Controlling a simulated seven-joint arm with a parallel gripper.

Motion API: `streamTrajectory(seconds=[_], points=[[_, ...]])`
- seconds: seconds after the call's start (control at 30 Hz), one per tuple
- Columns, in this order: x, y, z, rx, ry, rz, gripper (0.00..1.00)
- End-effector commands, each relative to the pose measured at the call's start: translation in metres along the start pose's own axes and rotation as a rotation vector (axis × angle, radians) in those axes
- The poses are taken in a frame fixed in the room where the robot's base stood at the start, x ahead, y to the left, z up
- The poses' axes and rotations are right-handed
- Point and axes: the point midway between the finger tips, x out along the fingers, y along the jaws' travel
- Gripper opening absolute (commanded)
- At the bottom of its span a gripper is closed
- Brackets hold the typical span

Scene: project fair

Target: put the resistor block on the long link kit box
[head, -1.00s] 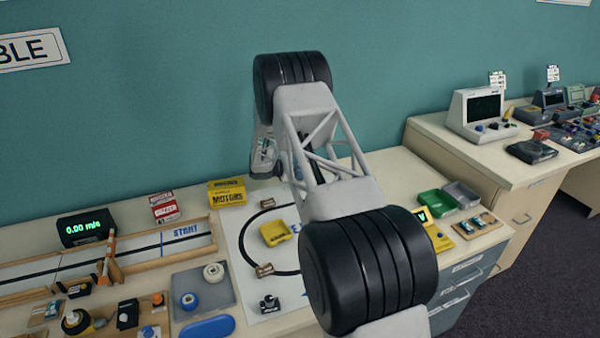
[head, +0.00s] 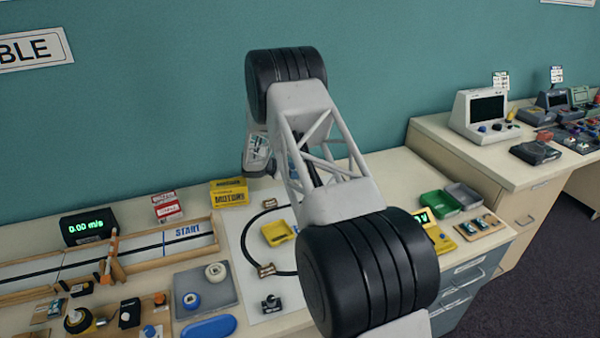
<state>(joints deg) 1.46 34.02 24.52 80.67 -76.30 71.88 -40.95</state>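My gripper (head: 258,157) is at the far end of my arm, above the back of the table, right of the yellow MOTORS box. It is mostly hidden behind my arm, and its fingers are not clear. Small brown blocks lie on the white circuit sheet, one at the back (head: 269,204) and one at the front (head: 266,270); either may be the resistor block, but I cannot read a label. Red and white boxes (head: 167,208) sit left of the MOTORS box. One may be the long link kit box; their print is too small to tell.
The yellow MOTORS box (head: 229,193) stands at the back. A yellow tray (head: 278,234) sits on the white sheet (head: 240,232). A wooden track (head: 150,245) and speed display (head: 87,227) are at left. Green (head: 439,204) and grey (head: 463,196) bins are at right. My arm hides the table's middle.

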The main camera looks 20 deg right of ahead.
Motion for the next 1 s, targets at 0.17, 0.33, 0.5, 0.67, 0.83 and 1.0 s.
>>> streamTrajectory(seconds=[0.17,0.33,0.5,0.67,0.83,1.0], points=[[-0.031,0.000,0.001,0.000,0.000,0.002,0.57],[-0.056,0.000,0.001,-0.001,-0.001,0.002,0.57],[-0.072,0.000,0.000,-0.001,0.000,0.001,0.57],[-0.078,0.000,0.000,0.000,0.000,0.000,0.57],[-0.079,0.000,0.000,0.000,0.000,0.000,0.57],[-0.079,0.000,0.000,0.000,0.000,0.000,0.57]])
